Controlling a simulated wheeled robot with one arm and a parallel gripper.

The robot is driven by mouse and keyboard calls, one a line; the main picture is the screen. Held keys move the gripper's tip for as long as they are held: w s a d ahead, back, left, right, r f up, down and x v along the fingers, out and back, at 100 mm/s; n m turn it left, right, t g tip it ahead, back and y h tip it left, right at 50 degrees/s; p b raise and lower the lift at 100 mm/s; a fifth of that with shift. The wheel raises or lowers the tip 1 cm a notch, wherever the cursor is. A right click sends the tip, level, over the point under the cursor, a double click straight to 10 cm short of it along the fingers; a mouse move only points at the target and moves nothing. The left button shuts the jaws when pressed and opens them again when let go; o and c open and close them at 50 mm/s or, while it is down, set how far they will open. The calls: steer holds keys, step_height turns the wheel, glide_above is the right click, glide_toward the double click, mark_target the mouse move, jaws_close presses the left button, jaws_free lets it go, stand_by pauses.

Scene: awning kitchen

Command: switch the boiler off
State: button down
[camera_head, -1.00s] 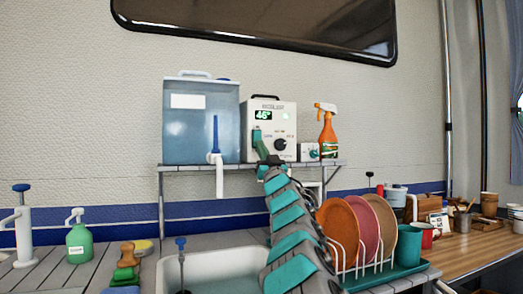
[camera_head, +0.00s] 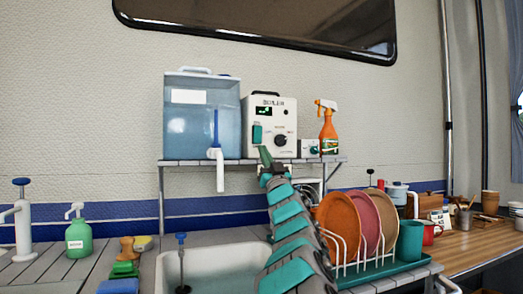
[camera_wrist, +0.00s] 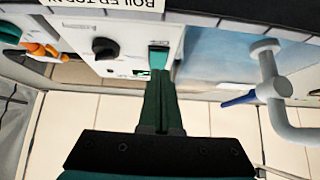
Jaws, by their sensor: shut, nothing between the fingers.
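The boiler (camera_head: 284,121) is a white box on the shelf, with a black knob (camera_head: 281,140) and a teal switch (camera_head: 257,133) low on its left front. Its display (camera_head: 264,111) is dark with faint green marks, and the small lamp beside it looks dark. My gripper (camera_head: 264,151) is shut and empty, its tip just below the switch and seemingly apart from it.
A blue water tank (camera_head: 200,125) with a tap (camera_head: 217,165) stands left of the boiler. A small white box (camera_head: 309,149) and an orange spray bottle (camera_head: 328,130) stand right. Below are a sink (camera_head: 215,265) and a rack of plates (camera_head: 340,222).

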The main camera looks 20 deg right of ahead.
steer(key=s, duration=1.2)
steer(key=shift+s+d+f+b, duration=0.3)
steer(key=shift+s+b, duration=0.05)
steer(key=shift+b, duration=0.05)
